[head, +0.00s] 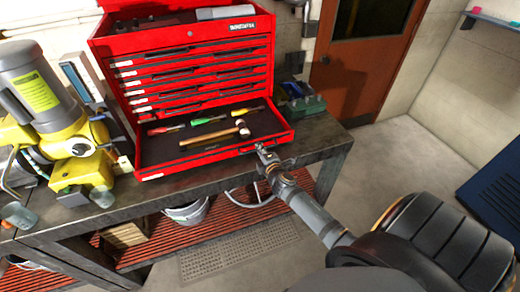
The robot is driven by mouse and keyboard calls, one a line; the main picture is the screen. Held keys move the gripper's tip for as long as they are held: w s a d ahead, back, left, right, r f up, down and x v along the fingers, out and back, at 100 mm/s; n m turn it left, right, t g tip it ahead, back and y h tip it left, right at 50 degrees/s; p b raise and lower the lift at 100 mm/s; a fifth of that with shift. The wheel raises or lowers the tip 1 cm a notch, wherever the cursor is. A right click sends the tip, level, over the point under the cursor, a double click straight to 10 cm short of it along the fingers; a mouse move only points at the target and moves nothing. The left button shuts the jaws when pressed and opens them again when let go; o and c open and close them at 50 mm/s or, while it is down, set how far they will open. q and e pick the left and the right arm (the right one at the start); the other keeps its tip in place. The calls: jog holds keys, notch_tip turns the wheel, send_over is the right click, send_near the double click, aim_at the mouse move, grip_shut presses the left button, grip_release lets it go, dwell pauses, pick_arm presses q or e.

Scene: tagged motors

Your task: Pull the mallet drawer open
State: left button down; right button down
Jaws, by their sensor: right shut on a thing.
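The red tool chest (180,40) stands on the workbench. Its bottom drawer, the mallet drawer (160,172), is pulled out, and its dark inside shows. A mallet (215,137) with a wooden handle lies in it, with several screwdrivers behind it. My right gripper (261,149) is at the right part of the drawer's front edge, shut on it. The exact hold is small and hard to see. My left gripper is not in view.
A yellow and grey machine (40,95) stands left of the chest on the workbench (200,189). A green object (306,106) sits to the right of the chest. A bucket (187,212) is under the bench.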

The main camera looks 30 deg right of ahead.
jog(key=shift+r, duration=0.1)
jog(key=c, duration=1.8)
grip_release()
jog(key=shift+o, duration=0.3)
jog(key=shift+s, duration=0.1)
jog(key=v, duration=1.2)
jog(key=shift+d, duration=0.1)
